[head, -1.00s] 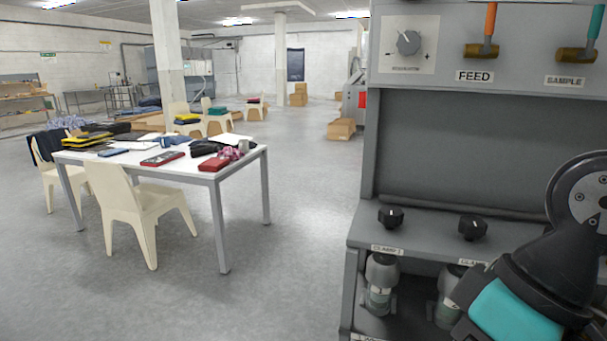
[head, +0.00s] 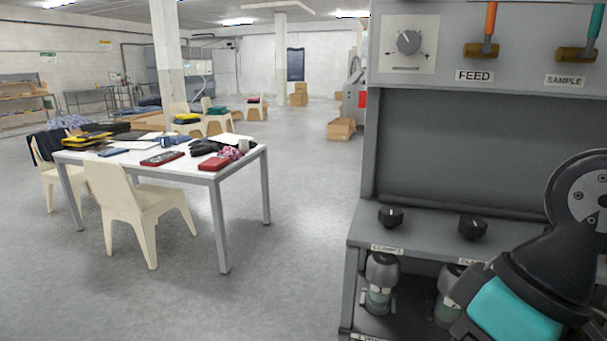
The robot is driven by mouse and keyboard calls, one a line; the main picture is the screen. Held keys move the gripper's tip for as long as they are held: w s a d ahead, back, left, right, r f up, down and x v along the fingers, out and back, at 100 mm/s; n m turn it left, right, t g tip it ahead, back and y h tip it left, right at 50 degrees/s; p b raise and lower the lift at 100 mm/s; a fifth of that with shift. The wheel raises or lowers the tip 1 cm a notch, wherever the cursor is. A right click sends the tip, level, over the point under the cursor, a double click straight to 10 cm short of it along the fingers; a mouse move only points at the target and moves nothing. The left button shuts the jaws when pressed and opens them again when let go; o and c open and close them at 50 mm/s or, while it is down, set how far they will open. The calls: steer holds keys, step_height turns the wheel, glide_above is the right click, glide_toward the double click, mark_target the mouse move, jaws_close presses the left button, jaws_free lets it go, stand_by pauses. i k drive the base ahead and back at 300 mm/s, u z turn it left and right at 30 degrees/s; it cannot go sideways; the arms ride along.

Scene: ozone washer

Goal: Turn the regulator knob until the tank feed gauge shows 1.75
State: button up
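The regulator knob (head: 408,42) is a grey round knob on a white plate at the upper left of the grey washer panel (head: 470,175) in the head view. A minus mark is on its left and a plus on its right. The tank feed gauge is not in view. Part of my arm shows at the lower right, well below and to the right of the knob. My gripper is not in view, and nothing touches the knob.
An orange FEED valve handle (head: 490,20) and a teal SAMPLE handle (head: 596,22) are right of the knob. Two black clamp knobs (head: 390,216) (head: 472,227) stick up from the lower ledge. A white table (head: 215,172) with chairs stands at left, with open floor between.

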mark_target(408, 43)
steer(key=k, duration=0.5)
steer(key=u, duration=1.75)
steer(key=i, duration=1.05)
steer(key=z, duration=2.35)
